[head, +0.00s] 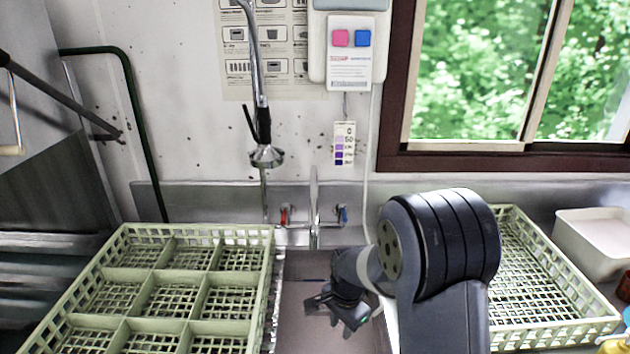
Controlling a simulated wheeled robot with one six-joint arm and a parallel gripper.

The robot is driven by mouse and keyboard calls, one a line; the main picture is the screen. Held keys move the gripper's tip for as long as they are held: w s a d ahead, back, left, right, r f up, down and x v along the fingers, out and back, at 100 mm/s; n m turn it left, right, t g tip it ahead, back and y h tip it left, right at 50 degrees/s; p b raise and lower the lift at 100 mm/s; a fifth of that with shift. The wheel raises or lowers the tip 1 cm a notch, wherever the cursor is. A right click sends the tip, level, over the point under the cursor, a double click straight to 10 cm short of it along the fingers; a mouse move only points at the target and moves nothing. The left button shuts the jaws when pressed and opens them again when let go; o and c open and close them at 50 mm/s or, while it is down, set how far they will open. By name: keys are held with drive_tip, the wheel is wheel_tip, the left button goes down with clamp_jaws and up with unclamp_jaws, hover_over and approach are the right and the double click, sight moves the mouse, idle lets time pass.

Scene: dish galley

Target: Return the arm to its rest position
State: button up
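My arm rises at the lower right of the middle in the head view, its large dark joint in front of the right-hand rack. My gripper (339,311) hangs at the arm's end over the sink (302,300). Its dark fingers point down and to the left, and a gap shows between them. No object is visible between the fingers. The arm hides part of the sink and the left side of the right-hand rack.
A green compartment rack (118,278) stands left of the sink. An open green rack (573,268) stands on the right, beside a white tub (590,236). A spray hose (264,150) hangs above the sink, behind my gripper. A tap (314,215) stands at the sink's back.

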drive_tip(key=shift+r+p, duration=1.1)
drive_tip(key=shift+r, duration=1.1)
